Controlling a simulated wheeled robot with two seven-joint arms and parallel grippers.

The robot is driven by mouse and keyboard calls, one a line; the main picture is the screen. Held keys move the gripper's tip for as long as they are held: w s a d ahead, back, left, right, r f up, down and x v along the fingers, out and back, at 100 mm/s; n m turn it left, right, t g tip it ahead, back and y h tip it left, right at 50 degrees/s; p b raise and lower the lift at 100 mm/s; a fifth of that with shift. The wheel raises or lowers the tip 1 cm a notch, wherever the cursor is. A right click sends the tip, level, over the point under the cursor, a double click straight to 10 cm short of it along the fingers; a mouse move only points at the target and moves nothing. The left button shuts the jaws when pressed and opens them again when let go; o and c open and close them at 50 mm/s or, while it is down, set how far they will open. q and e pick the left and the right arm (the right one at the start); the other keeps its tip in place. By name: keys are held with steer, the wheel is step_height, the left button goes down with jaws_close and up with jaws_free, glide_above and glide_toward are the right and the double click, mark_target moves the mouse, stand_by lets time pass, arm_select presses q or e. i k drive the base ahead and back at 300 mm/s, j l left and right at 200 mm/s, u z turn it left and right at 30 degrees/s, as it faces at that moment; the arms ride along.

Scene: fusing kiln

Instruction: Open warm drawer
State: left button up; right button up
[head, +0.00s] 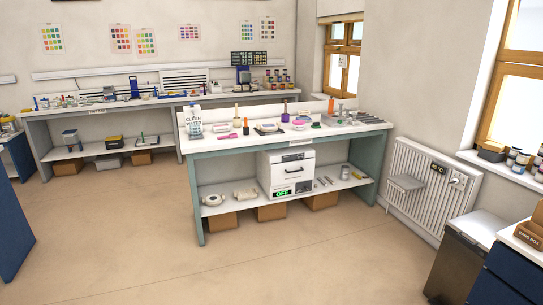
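A white box-shaped appliance (286,172) stands under the middle workbench at its lower shelf. It has a dark handle across its front, a dark strip near the top and a green "OFF" display at its lower left. Its front looks closed. No label in view names a warm drawer, so I cannot tell whether this is it. A dark-fronted cabinet with a light top (455,262) stands at the lower right, and its front also looks closed. Neither of my grippers shows in the head view.
The middle workbench (285,143) carries bottles and tools. Its lower shelf (235,207) holds pale vessels, with cardboard boxes (271,212) below. A radiator (432,185) is on the right wall. A blue panel (12,220) stands at left. The floor (230,270) in front is clear.

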mark_target(286, 165)
steer(key=i, duration=3.5)
steer(key=i+u, duration=0.25)
steer(key=i, duration=0.15)
steer(key=i+l+u, duration=0.2)
steer(key=i, duration=0.15)
